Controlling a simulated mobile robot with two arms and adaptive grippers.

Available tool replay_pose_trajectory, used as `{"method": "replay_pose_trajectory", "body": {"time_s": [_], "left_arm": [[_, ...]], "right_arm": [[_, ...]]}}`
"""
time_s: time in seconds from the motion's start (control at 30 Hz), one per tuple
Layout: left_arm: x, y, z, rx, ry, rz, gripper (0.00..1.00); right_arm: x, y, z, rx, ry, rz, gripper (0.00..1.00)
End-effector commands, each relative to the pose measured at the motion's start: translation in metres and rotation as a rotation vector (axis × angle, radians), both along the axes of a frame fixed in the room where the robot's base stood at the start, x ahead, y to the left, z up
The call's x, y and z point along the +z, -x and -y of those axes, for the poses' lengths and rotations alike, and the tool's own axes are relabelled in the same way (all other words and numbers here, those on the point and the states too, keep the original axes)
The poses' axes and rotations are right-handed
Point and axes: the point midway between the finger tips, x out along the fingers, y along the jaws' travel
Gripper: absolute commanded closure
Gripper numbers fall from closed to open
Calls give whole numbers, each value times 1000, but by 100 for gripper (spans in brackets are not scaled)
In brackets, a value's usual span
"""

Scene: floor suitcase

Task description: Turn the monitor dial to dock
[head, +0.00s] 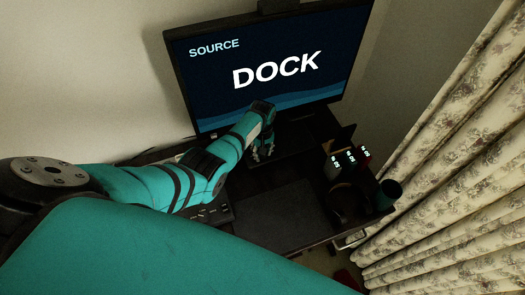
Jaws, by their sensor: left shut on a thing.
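The monitor (265,65) stands at the back of the dark desk, and its screen reads "SOURCE" and "DOCK" in white letters. My left arm reaches across from the left, with my left gripper (263,152) just below the screen's lower edge. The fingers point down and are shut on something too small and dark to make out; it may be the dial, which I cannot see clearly. My right gripper is not in the view.
A keyboard (212,212) lies partly under my left arm. A dark mat (275,215) covers the desk front. A lit display with small digits (350,158) and a dark cup (388,192) stand at the right. A floral curtain (450,150) hangs beside the desk.

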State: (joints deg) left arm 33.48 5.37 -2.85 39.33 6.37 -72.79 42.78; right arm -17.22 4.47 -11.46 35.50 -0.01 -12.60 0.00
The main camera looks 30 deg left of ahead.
Motion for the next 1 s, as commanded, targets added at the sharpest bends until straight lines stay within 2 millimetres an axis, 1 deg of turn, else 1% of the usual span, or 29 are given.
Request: {"method": "replay_pose_trajectory", "body": {"time_s": [0.4,0.43,0.57,0.6,0.87,1.0], "left_arm": [[0,0,0,-8,-1,-1,100],[0,0,0,-8,-1,-1,66],[0,0,0,-7,-1,-1,49],[0,0,0,-7,-1,-1,47],[1,0,0,-6,-1,-1,47],[8,-1,0,-6,-1,2,47]], "right_arm": [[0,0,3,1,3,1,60],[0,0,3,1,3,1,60],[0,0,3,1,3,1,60],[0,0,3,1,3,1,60],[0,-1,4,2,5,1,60],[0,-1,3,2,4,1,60]]}}
